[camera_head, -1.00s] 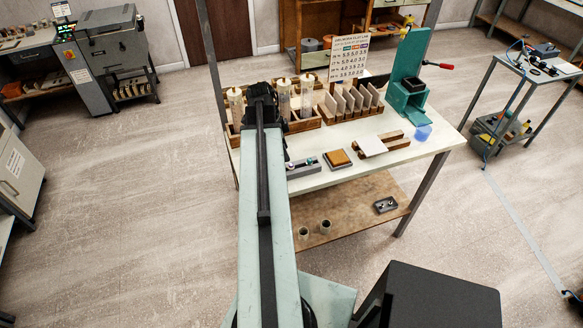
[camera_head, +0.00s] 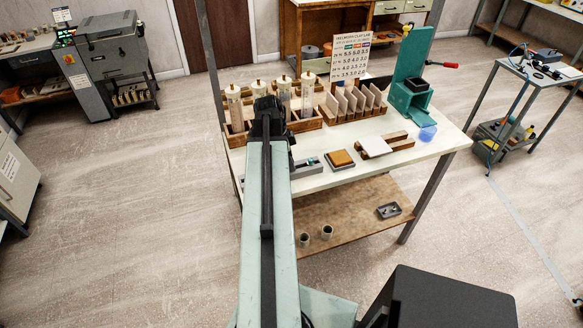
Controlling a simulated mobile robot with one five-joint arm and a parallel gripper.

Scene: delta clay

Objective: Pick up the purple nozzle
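I cannot make out a purple nozzle in the head view; it may be hidden behind my arm or too small to tell. My gripper (camera_head: 267,106) is at the dark far end of my arm, over the left part of the white-topped workbench (camera_head: 335,178). It appears in front of the wooden rack and clear tubes. Its fingers are too small and dark to show whether they are open or shut, or hold anything. A small grey tray (camera_head: 307,167) on the bench is partly hidden by my arm.
Clear capped tubes (camera_head: 308,95) stand in a wooden rack. To the right are a divided wooden holder (camera_head: 355,102), a green press (camera_head: 410,85), a translucent blue item (camera_head: 428,133), an orange-brown block (camera_head: 341,158) and a wooden piece (camera_head: 375,146). A lower shelf (camera_head: 345,225) holds small cups.

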